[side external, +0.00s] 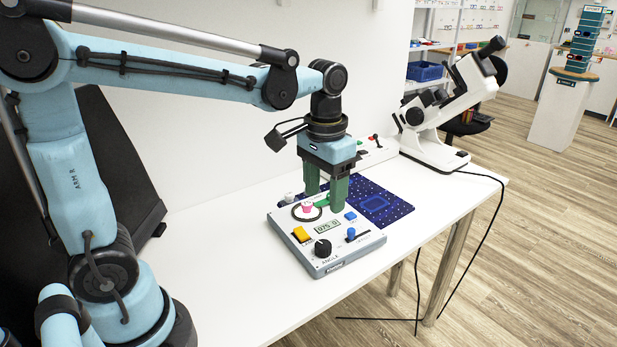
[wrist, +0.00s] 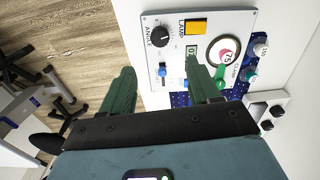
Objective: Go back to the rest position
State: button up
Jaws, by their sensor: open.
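My gripper (side external: 326,200) has two green fingers and points down over the back part of a grey-white control box (side external: 350,254) on the white table. The fingers are apart, with nothing seen held between them. The box has a black ANGLE knob (side external: 322,248), a yellow LAMP button (side external: 301,234), a small display (side external: 327,227), a pink knob (side external: 308,206) in a dark ring, and blue controls. In the wrist view my gripper (wrist: 163,72) shows spread, with the box (wrist: 150,88) beyond it. I cannot tell whether a fingertip touches the box.
A dark blue patterned mat (side external: 398,206) lies behind the box. A white optical instrument (side external: 450,105) stands at the table's far end, its cable hanging over the edge. A white panel (side external: 372,158) with a red-tipped lever lies near the wall. The table (side external: 225,215) is clear left of the box.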

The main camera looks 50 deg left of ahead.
jog(key=shift+s, duration=0.1)
jog(key=s+f+t, duration=0.1)
jog(key=s+t, duration=0.5)
jog(key=t, duration=0.1)
jog(key=shift+a+f, duration=0.3)
jog(key=shift+c, duration=0.2)
dwell(0.8)
